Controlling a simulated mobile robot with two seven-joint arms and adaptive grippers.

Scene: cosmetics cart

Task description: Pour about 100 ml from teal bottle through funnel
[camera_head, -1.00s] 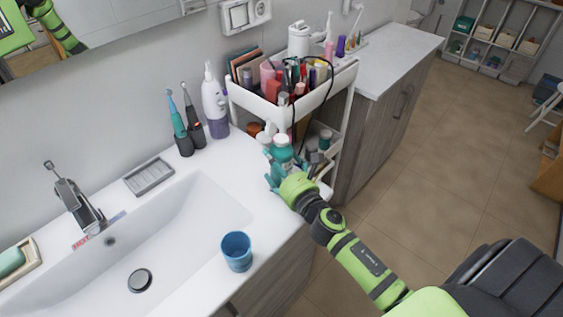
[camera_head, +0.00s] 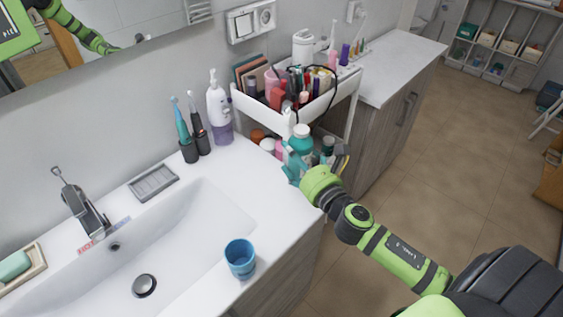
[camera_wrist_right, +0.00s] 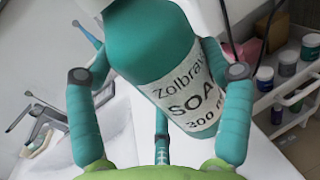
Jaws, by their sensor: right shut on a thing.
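My right gripper (camera_head: 297,168) is shut on the teal bottle (camera_head: 300,147), which has a white top and stands roughly upright in the fingers beside the cart. In the right wrist view the bottle (camera_wrist_right: 165,50) fills the space between the fingers of the gripper (camera_wrist_right: 158,75); its white label reads "SOA" and "300", partly cut off. A blue cup (camera_head: 240,258) stands on the counter by the front edge of the sink, apart from the gripper. I cannot make out a funnel. My left gripper is not in view.
A white cart (camera_head: 290,119) full of cosmetics stands close behind the bottle, with jars on a lower shelf. A purple-and-white pump bottle (camera_head: 219,110) and toothbrushes (camera_head: 190,135) stand along the wall. The counter (camera_head: 255,185) between sink and gripper is clear.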

